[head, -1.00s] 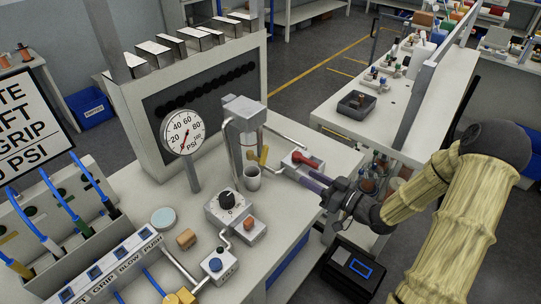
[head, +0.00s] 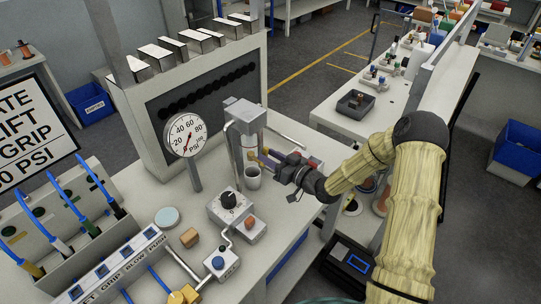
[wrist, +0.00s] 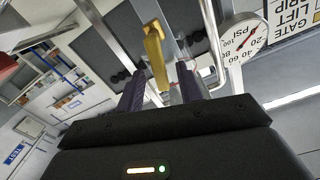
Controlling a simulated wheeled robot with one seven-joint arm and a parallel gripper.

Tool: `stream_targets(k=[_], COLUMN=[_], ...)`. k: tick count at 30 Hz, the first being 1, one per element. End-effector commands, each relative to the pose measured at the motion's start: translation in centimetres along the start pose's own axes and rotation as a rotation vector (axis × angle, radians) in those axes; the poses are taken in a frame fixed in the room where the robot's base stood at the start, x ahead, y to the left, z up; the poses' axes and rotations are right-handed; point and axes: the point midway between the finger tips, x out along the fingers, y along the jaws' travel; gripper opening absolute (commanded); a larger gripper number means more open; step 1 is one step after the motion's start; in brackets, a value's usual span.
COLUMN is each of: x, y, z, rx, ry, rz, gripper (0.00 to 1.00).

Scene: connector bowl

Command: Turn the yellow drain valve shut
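The yellow drain valve handle (wrist: 154,52) shows clearly in the wrist view, ahead of my gripper (wrist: 160,88). In the head view, my gripper (head: 264,160) reaches in from the right, at the foot of the grey filter unit (head: 244,113). There the fingers partly hide the yellow handle. A small pale cup (head: 253,178) stands just below the fingertips.
A round pressure gauge (head: 181,134) stands left of the filter unit. A black knob (head: 229,200) and a block with an orange button (head: 250,223) are in front. The red lever behind my gripper is mostly hidden.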

Motion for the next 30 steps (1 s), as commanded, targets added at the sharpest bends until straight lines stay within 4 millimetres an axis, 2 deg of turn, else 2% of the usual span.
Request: stream_targets(k=[7, 12, 23, 30], x=[0.03, 0.02, 0.01, 0.0], y=[0.02, 0.02, 0.11, 0.49], z=[0.03, 0.02, 0.04, 0.09], rx=[0.0, 0.0, 0.02, 0.108], ry=[0.0, 0.0, 0.0, 0.001], rz=[0.0, 0.0, 0.0, 0.001], gripper=[0.34, 0.01, 0.0, 0.0])
